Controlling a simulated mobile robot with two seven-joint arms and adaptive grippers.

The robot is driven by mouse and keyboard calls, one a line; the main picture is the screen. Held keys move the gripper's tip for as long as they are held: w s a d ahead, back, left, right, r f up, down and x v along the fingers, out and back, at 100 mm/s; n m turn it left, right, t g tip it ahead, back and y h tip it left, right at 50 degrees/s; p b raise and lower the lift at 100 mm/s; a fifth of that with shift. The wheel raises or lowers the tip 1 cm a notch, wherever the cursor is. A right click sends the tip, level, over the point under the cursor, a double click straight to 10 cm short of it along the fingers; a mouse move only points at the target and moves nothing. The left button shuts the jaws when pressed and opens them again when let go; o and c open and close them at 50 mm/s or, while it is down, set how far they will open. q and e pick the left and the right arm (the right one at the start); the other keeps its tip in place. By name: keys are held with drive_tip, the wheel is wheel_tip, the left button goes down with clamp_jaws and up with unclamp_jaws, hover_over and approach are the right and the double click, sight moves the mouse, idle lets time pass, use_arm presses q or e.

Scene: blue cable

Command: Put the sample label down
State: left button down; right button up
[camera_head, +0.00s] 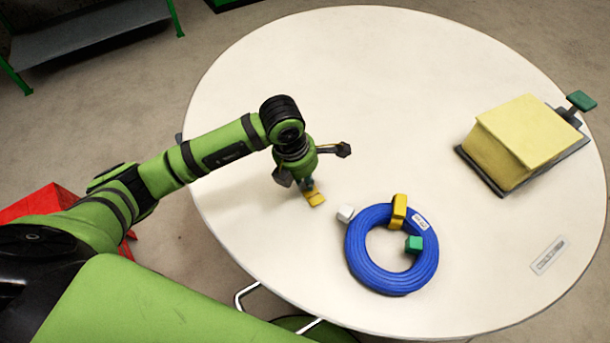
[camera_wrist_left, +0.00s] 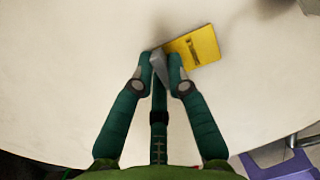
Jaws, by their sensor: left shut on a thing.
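The sample label (camera_head: 315,199) is a small yellow tag just below my left gripper (camera_head: 306,186) in the head view. In the left wrist view the label (camera_wrist_left: 200,44) has dark print and sticks out to the right from the fingertips. My left gripper (camera_wrist_left: 165,64) is shut on its edge. The label is low over the white table (camera_head: 300,60), left of the blue cable coil; I cannot tell whether it touches the surface. My right gripper is in neither view.
A yellow box (camera_head: 520,135) stands on a dark tray (camera_head: 482,172) at the right. A pale plate (camera_head: 549,255) lies near the right edge. The table's far half is clear.

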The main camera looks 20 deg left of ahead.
use_arm(q)
drive_tip(key=c, duration=1.5)
unclamp_jaws()
drive_tip(key=shift+f, duration=0.1)
drive_tip(key=b+v, duration=0.1)
drive_tip(key=v, duration=1.1)
drive_tip(key=shift+d, duration=0.1)
